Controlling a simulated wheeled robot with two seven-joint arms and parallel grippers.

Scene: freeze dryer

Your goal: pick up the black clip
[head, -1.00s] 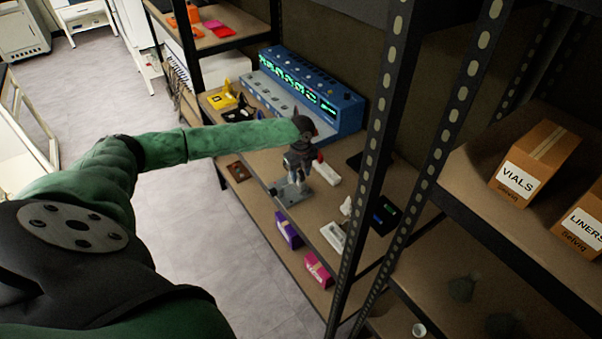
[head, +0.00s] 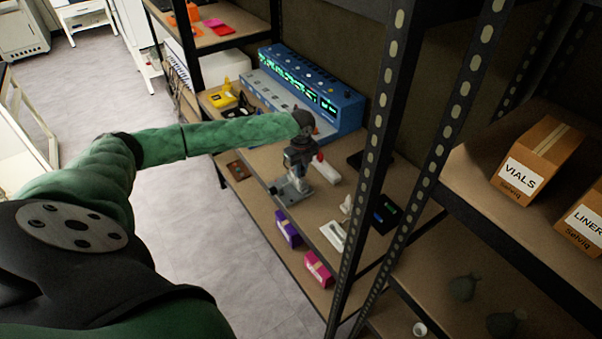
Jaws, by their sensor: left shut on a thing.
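My left gripper (head: 298,160) is over the brown shelf board, in front of the blue instrument. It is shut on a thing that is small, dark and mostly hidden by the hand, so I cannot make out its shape. A grey metal stand (head: 291,189) with a flat base is just below the gripper; I cannot tell whether they touch. A small black piece (head: 240,112) lies on the board beside a yellow case (head: 223,99), left of the gripper. I cannot tell whether it is a clip. My right gripper is not in view.
A blue instrument (head: 335,103) with green displays stands at the back. A white-and-red piece (head: 326,170) lies right of the stand. Purple (head: 287,229) and pink (head: 318,269) boxes are on the lower shelf. A black slotted upright (head: 372,170) stands to the right.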

